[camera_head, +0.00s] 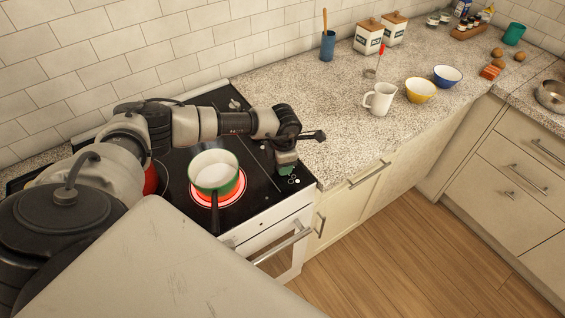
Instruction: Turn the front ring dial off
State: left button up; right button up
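The cooktop (178,160) is black glass with a strip of controls along its right side. Its front ring (231,197) glows red under a green pot (217,173) with a white inside. My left arm comes in from the left and reaches across behind the pot. My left gripper (286,170) points down over the front part of the control strip, near small white markings (293,181). The front ring dial cannot be made out, as the gripper covers that spot. Whether the fingers touch or hold it is too small to tell. My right gripper is out of view.
The pot's dark handle points toward the front edge. A red item (151,180) is partly hidden behind my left arm. A white mug (379,99), a yellow bowl (420,90) and a blue bowl (447,76) stand on the counter (330,150). The oven handle (283,245) sticks out below.

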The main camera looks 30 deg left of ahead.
pick_arm(q)
jog(key=n+b, duration=0.1)
jog(key=n, duration=0.3)
jog(key=shift+d+n, duration=0.1)
jog(key=shift+n, duration=0.2)
jog(key=n+b, duration=0.1)
jog(key=n, duration=0.2)
jog(key=shift+w+n+g, duration=0.1)
jog(key=shift+n+g, duration=0.2)
jog(key=n, duration=0.3)
jog(key=shift+r+n, duration=0.1)
jog(key=shift+n, duration=0.3)
jog(key=n, duration=0.3)
jog(key=shift+n+b, duration=0.3)
jog(key=n, duration=0.3)
jog(key=shift+w+n, duration=0.1)
jog(key=shift+n, duration=0.2)
jog(key=n, duration=0.2)
jog(key=shift+r+n+g+p, duration=0.1)
jog(key=shift+n+g+p, duration=0.2)
jog(key=shift+n+p, duration=0.1)
jog(key=n+p, duration=0.1)
jog(key=n, duration=0.5)
jog(key=shift+w+h+p, duration=0.1)
jog(key=shift+h+p, duration=0.2)
jog(key=o, duration=0.9)
